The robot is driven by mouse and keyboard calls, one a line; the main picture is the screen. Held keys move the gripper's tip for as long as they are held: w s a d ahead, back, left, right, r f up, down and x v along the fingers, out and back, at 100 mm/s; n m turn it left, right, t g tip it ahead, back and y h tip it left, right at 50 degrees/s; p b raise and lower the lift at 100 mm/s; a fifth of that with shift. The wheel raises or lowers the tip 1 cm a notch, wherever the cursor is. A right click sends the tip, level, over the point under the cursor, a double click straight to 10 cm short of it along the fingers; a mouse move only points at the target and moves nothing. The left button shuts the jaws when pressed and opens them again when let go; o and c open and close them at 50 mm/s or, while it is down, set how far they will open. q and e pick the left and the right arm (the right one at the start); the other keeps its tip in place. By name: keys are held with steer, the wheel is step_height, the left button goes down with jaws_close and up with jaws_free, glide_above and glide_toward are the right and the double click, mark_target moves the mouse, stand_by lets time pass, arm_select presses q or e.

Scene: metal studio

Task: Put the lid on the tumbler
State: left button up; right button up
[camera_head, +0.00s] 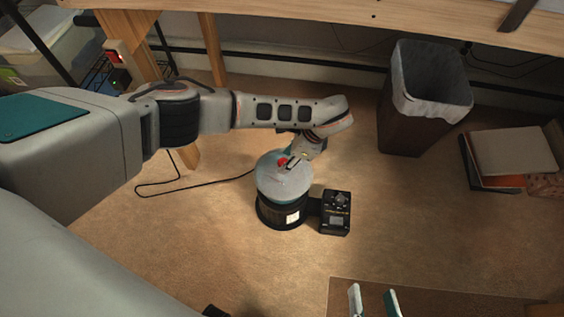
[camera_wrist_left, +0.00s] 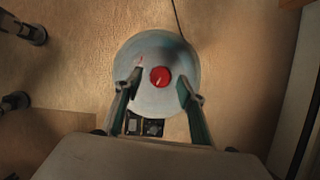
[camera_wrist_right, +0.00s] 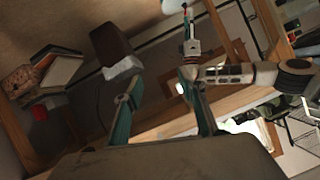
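The lid (camera_head: 272,182) is a pale blue-grey disc with a red knob (camera_head: 282,161). It lies over the top of the tumbler (camera_head: 270,215), a black drum with a white label; I cannot tell whether it is fully seated. In the left wrist view the lid (camera_wrist_left: 145,50) looks round, with the red knob (camera_wrist_left: 160,77) between the fingers. My left gripper (camera_head: 295,160) is just above the lid. Its fingers (camera_wrist_left: 158,90) are apart, with gaps on both sides of the knob. My right gripper (camera_head: 373,294) is open and empty at the bottom right.
A black control box (camera_head: 336,213) with buttons adjoins the tumbler on its right. A lined bin (camera_head: 405,125) and stacked books (camera_head: 510,153) stand at right. A wooden bench edge (camera_head: 300,20) spans the back. A cable (camera_head: 190,190) runs left. The floor around is mostly clear.

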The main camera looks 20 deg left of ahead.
arm_select(q)
steer(key=p+v, duration=0.2)
steer(key=v, duration=0.6)
steer(key=shift+r, duration=0.25)
arm_select(e)
steer(key=d, duration=0.1)
steer(key=d+n, duration=0.2)
steer(key=shift+w+d+h, duration=0.15)
steer(key=shift+w+h, duration=0.15)
steer(key=shift+h, duration=0.1)
